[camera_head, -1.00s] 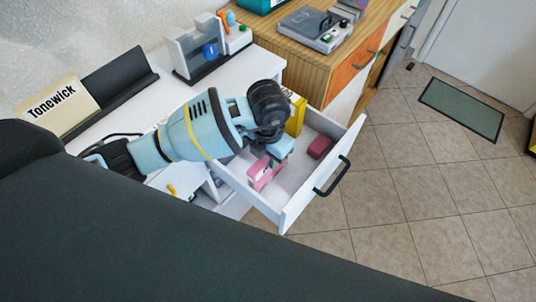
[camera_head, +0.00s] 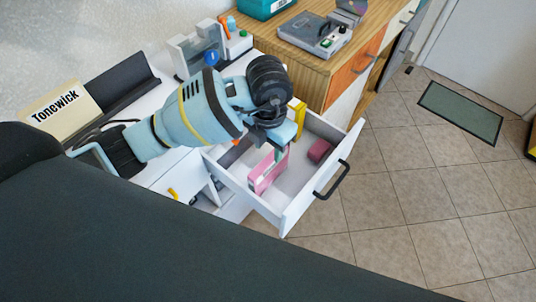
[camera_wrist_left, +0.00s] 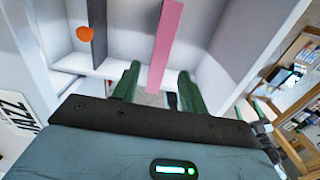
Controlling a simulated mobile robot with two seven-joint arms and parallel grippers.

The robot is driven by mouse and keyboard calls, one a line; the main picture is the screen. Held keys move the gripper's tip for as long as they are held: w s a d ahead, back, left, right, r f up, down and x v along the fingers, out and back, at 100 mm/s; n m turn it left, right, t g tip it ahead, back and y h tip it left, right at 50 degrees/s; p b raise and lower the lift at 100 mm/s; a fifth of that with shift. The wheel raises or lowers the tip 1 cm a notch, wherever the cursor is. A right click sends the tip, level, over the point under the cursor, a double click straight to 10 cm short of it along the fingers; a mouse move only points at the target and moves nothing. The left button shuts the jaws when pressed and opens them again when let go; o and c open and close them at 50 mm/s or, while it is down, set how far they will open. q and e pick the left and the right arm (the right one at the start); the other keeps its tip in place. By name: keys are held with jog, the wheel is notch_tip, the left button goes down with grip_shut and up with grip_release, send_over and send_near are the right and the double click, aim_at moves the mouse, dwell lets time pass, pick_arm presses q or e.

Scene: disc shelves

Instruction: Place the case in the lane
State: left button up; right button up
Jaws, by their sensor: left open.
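The pink case (camera_head: 266,176) stands on edge inside the open white drawer (camera_head: 295,205). It also shows as a narrow pink strip in the left wrist view (camera_wrist_left: 167,40). My left gripper (camera_head: 280,150) is over the drawer, at the upper end of the case. In the left wrist view its green fingers (camera_wrist_left: 158,88) are apart, with the case's near end showing in the gap between them. I cannot tell whether they touch it. A darker pink block (camera_head: 319,151) lies in the drawer's right part. My right gripper is not in view.
A yellow item (camera_head: 299,117) stands at the drawer's back corner. The black drawer handle (camera_head: 332,179) juts out in front. A "Tonewick" sign (camera_head: 58,108) and a wooden cabinet (camera_head: 305,68) stand nearby.

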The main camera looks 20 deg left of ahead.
pick_arm(q)
jog(key=shift+r, duration=2.8)
